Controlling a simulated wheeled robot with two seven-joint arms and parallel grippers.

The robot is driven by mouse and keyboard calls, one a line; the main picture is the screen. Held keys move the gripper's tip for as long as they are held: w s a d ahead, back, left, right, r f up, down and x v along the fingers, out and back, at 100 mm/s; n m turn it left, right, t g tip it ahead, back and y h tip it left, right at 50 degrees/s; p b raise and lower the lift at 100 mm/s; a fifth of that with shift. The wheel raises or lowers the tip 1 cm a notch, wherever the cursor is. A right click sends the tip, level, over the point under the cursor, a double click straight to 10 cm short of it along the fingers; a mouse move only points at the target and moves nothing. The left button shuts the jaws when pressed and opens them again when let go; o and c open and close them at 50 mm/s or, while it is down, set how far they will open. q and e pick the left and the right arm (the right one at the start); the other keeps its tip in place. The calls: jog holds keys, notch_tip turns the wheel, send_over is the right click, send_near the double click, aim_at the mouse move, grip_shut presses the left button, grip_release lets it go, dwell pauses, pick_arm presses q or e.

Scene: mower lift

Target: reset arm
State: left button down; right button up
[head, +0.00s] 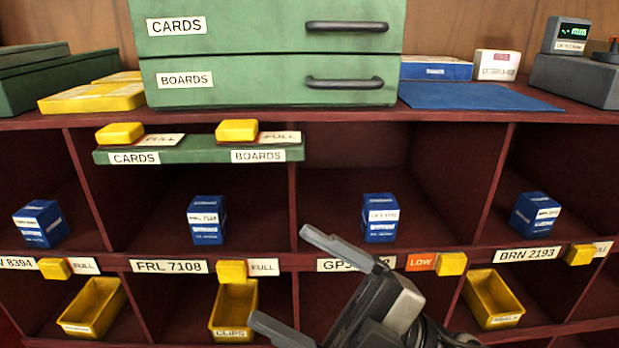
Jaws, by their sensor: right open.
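My right gripper (279,276) comes in from the bottom, its two grey fingers spread wide and pointing up and left. Nothing is between the fingers. It is in front of the lower shelf, and one finger partly covers the GPJ label (342,265). The other finger is near the yellow CLIPS bin (234,308). My left gripper is not in view.
A dark red shelf (449,253) has blue boxes (380,217) in its upper compartments and yellow bins (492,298) below. Yellow sliders (451,264) sit along the label rail. A green drawer cabinet (270,80) stands on top. A green strip (200,152) hangs beneath.

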jog(key=w+d+f+m+t+h+p, duration=0.1)
jog(key=w+d+f+m+t+h, duration=0.2)
jog(key=d+f+m+t+h, duration=0.45)
jog(key=w+d+f+m+t+h+p, duration=0.25)
jog(key=f+m+t+h, duration=0.25)
jog(key=m+h, duration=0.65)
jog(key=s+d+f+m+g, duration=0.2)
jog(key=s+f+m+g, duration=0.1)
jog(key=f, duration=0.4)
jog(key=s+d+f+m+g, duration=0.2)
jog(key=s+f+m+g, duration=0.2)
jog(key=s+f, duration=0.2)
jog(key=shift+d+f+h+p, duration=0.3)
jog(key=shift+f, duration=0.4)
